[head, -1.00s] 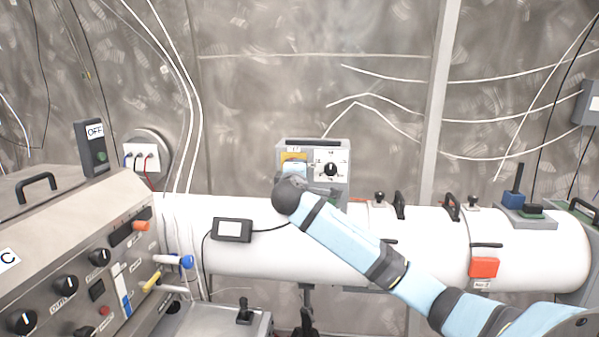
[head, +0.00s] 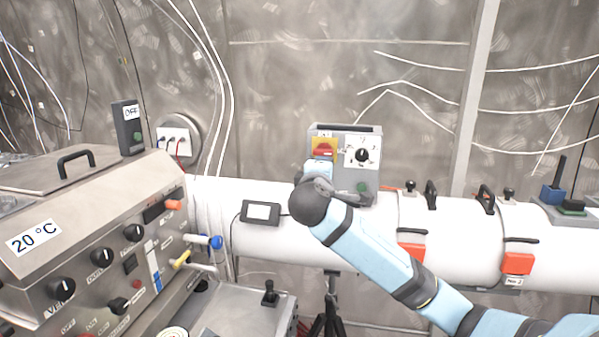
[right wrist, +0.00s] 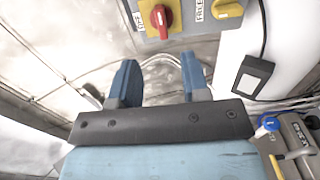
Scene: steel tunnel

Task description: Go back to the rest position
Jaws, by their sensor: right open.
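My right arm comes in from the lower right in the head view and reaches up in front of the white pipe. A grey control box (head: 368,185) stands at the pipe, just beyond the wrist. It has a red switch on a yellow plate (head: 324,148) and a black knob. The red switch also shows in the right wrist view (right wrist: 162,18), ahead of the fingers and apart from them. My left gripper is not in view.
A steel console (head: 100,225) with knobs and a 20 °C label stands at the left. The white pipe (head: 385,235) carries red-orange boxes and black handles. A small black display (head: 262,212) sits on the pipe. A joystick (head: 269,293) stands on a metal surface below.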

